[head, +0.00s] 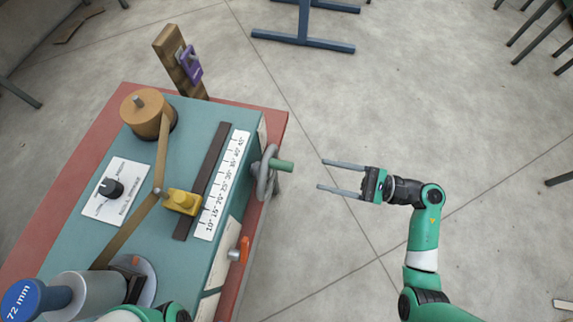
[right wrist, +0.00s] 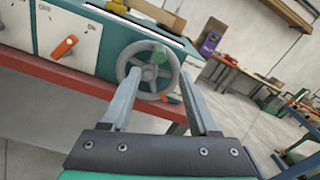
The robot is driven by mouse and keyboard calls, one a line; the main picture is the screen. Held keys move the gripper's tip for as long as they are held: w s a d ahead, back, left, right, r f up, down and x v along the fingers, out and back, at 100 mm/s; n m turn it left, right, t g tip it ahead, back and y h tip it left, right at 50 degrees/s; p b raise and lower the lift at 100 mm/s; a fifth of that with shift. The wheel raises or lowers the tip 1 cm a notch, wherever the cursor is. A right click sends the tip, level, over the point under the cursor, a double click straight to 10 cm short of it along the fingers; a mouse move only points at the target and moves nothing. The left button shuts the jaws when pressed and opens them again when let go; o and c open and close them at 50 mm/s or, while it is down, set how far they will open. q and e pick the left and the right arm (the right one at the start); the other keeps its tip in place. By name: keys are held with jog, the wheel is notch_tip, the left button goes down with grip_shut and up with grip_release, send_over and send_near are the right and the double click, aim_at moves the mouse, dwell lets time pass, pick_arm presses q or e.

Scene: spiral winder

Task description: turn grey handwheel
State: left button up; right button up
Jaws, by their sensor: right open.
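The grey handwheel (head: 263,180) is mounted on the right side of the teal winder machine (head: 75,238). A green handle (head: 281,166) sticks out from its rim toward the right. My right gripper (head: 320,174) is open and empty, to the right of the handle, with its fingertips apart from it and pointing at it. In the right wrist view the handwheel (right wrist: 139,46) shows beyond my two fingers, with the green handle (right wrist: 160,54) near the top of the wheel, between the finger lines. My left gripper is not in view.
An orange lever (head: 240,251) sits on the same machine side, nearer the front. The red bench edge (head: 278,127) runs beside the wheel. A brown post with a purple part (head: 191,66) stands behind.

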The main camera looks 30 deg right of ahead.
aim_at(285, 167)
jog(key=x, duration=1.1)
jog(key=shift+a+b, duration=0.1)
jog(key=shift+b, duration=0.2)
jog(key=shift+c, duration=0.2)
grip_shut()
dwell(0.6)
